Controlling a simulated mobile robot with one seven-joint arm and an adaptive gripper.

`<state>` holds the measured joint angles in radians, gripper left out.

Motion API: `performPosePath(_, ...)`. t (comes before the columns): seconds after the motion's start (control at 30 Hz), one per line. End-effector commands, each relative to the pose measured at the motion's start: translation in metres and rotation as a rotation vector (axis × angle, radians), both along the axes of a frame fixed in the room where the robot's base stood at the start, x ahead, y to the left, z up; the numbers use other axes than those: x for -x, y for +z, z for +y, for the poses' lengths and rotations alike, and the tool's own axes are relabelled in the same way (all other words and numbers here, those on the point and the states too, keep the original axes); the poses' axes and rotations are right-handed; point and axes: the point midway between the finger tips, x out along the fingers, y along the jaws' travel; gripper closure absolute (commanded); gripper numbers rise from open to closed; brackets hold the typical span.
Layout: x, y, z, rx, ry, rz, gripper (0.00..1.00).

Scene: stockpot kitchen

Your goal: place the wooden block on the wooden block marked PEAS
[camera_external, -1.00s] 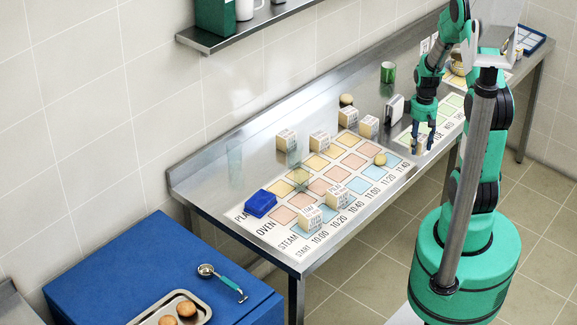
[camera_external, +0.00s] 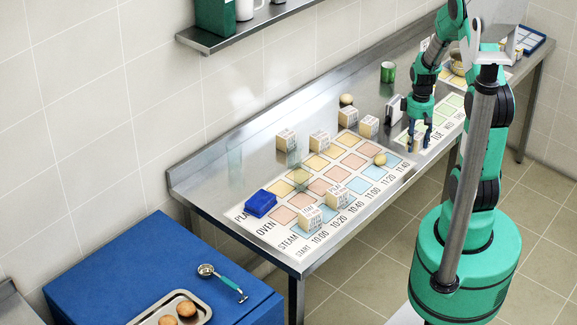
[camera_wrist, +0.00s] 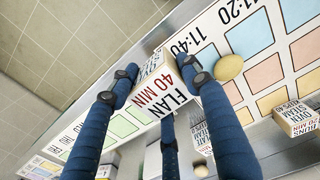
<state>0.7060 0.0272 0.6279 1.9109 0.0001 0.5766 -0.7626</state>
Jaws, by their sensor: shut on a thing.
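My gripper (camera_external: 419,142) is shut on a pale wooden block (camera_wrist: 172,77) over the near side of the table's right part. In the wrist view its faces read "FLAN 40 MIN" and "OVEN", and the dark blue fingers stand around it. In the external view the fingers partly hide the block. Several similar blocks stand on and beside the printed chart: two at the front (camera_external: 310,218) (camera_external: 336,196), others along the back (camera_external: 287,140) (camera_external: 320,141) (camera_external: 368,127). Their print is too small to read there, so I cannot tell which is marked PEAS.
The chart (camera_external: 278,233) has coloured squares and times. A blue box (camera_external: 260,204) stands at its left end.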

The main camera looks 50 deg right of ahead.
Motion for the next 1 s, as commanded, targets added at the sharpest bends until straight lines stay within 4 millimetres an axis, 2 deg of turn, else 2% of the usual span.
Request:
performPosePath(0.3, -0.055, 0.039, 0.027, 0.000, -0.027, -0.001, 0.82)
performPosePath(0.5, -0.081, 0.054, 0.044, 0.000, -0.046, -0.001, 0.82)
performPosePath(0.67, -0.089, 0.057, 0.049, 0.000, -0.054, 0.000, 0.82)
performPosePath(1.0, -0.089, 0.056, 0.049, 0.000, -0.055, 0.000, 0.82)
